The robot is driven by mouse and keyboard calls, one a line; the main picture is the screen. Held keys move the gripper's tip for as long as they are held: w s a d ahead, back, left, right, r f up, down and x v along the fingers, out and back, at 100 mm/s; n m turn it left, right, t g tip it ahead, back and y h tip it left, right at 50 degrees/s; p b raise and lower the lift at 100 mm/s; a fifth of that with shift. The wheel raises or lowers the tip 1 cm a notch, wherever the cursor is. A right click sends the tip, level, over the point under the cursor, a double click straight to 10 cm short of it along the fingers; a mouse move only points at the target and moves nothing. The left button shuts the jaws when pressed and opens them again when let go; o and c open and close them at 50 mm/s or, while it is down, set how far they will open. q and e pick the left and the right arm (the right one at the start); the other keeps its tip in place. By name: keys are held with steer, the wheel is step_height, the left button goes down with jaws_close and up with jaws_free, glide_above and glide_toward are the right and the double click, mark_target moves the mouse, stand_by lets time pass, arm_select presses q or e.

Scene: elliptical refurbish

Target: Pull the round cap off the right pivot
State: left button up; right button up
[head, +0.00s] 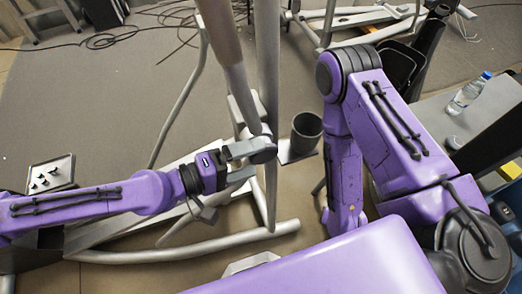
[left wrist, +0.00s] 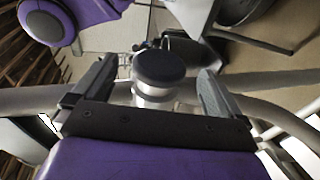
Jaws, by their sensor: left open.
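The dark round cap (head: 263,150) sits on the pale pivot of the grey machine frame, beside the upright poles in the head view. In the left wrist view the cap (left wrist: 158,68) is centred between the fingers, on a whitish cylindrical pivot (left wrist: 153,97). My left gripper (head: 249,160) is open, with one finger on each side of the cap. In the left wrist view gaps show between the cap and both fingers of the gripper (left wrist: 158,72). My right arm is folded at the right of the head view; its gripper does not show.
Upright grey poles (head: 268,60) rise close to the left gripper. A dark cup (head: 306,131) stands just right of the pivot. A small tray (head: 67,162) with several dark bolts lies at the left. A water bottle (head: 468,93) stands on a grey surface at the right.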

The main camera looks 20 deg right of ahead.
mark_target(278, 152)
arm_select(q)
steer(key=x, duration=0.4)
steer(key=shift+p, duration=0.4)
steer(key=c, duration=1.6)
steer(key=shift+o, duration=0.2)
steer(key=s, duration=0.8)
steer(key=shift+d, duration=0.1)
